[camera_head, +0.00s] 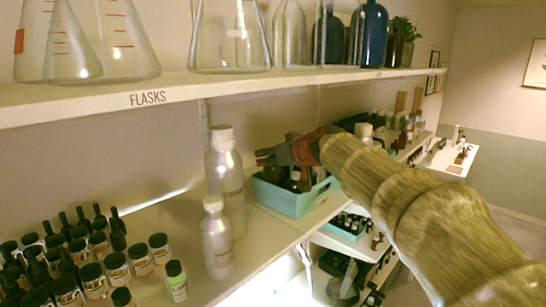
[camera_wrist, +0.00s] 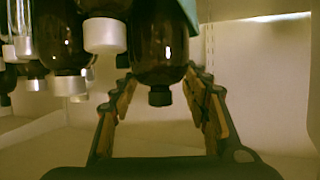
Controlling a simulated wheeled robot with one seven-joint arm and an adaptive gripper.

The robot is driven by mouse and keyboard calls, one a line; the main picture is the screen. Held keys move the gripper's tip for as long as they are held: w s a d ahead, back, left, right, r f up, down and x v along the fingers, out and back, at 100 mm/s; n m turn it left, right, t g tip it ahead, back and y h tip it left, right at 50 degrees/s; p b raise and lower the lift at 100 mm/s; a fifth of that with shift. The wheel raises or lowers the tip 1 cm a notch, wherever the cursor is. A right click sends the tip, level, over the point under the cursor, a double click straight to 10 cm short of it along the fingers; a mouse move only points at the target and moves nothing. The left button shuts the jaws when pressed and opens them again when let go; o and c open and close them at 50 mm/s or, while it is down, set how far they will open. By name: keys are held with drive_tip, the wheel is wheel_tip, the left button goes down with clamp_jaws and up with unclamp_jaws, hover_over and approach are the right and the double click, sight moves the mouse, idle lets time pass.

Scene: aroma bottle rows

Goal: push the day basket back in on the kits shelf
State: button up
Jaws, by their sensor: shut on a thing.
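A teal basket (camera_head: 288,202) holding dark bottles stands on the shelf (camera_head: 262,228) in the head view, close to the shelf's front edge. I cannot tell whether it overhangs. No label on it is readable. My gripper (camera_head: 285,155) reaches in from the right, over the basket. In the wrist view, which looks upside down, my gripper (camera_wrist: 158,82) has its fingers on both sides of a brown bottle (camera_wrist: 158,58) with a black cap, shut on it. A strip of teal (camera_wrist: 189,12) shows beside that bottle. The bottle's base is out of view.
Two silver bottles (camera_head: 219,238) stand left of the basket. Several small dark-capped jars (camera_head: 90,285) fill the front left. A flask shelf (camera_head: 245,79) runs above. Another teal tray (camera_head: 345,232) with bottles sits lower.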

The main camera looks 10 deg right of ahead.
clamp_jaws()
drive_tip(key=o, duration=1.6)
unclamp_jaws()
drive_tip(key=v, duration=1.2)
